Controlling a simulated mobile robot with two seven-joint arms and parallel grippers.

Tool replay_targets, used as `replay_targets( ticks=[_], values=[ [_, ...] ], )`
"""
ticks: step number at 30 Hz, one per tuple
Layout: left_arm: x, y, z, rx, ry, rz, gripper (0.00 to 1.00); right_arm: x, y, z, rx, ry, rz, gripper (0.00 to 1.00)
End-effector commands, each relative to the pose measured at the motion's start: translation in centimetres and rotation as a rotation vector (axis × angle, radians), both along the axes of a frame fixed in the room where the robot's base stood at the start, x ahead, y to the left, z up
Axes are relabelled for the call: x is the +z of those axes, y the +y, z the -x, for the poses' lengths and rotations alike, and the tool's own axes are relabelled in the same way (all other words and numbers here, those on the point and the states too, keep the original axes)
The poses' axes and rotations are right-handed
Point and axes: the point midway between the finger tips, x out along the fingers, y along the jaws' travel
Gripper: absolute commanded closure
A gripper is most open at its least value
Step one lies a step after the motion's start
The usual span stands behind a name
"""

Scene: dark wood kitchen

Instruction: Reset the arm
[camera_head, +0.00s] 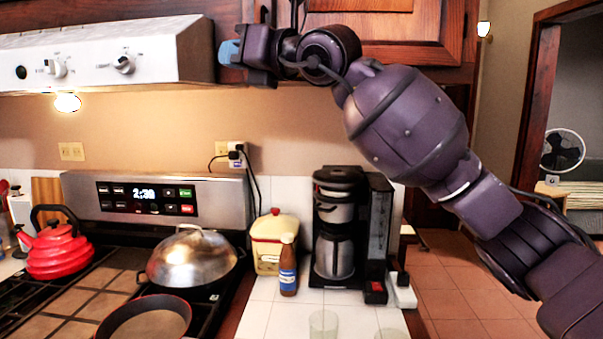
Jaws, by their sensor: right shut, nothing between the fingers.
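My right arm comes in from the lower right and reaches up across the view. My right gripper (230,53) is at the upper middle, in front of the wooden cabinet and by the right end of the white range hood. Its blue fingertips are together and hold nothing. It is well above the counter and stove. My left gripper is not in view.
A stove holds a red kettle (57,246), a lidded pan (190,259) and an open pan (143,321). A coffee maker (336,225), a bottle (288,265), a yellow canister (272,240) and a glass (323,325) stand on the white tiled counter. The range hood (110,52) and cabinet (400,30) are close to my gripper.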

Motion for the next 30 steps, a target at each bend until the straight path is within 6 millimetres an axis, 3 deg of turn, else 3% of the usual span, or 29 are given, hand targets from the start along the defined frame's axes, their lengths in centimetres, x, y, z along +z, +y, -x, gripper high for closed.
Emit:
replay_targets(
  ticks=[1,3,8,14,23,30],
  values=[
    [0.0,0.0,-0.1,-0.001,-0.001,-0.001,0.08,-2.0,-0.2,0.2,0.055,0.042,-0.061,1.00],
    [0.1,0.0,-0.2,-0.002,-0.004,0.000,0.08,-3.7,-0.7,0.7,0.123,0.088,-0.152,1.00],
    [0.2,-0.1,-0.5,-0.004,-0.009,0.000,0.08,-7.2,-2.8,1.6,0.243,0.199,-0.388,1.00],
    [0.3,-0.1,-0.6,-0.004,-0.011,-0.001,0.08,-11.1,-7.2,2.0,0.309,0.341,-0.720,1.00],
    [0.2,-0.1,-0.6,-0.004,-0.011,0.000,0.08,-18.6,-16.4,1.6,0.236,0.557,-1.250,1.00],
    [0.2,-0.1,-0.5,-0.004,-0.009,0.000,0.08,-27.3,-24.5,1.9,0.032,0.726,-1.659,1.00]
  ],
)
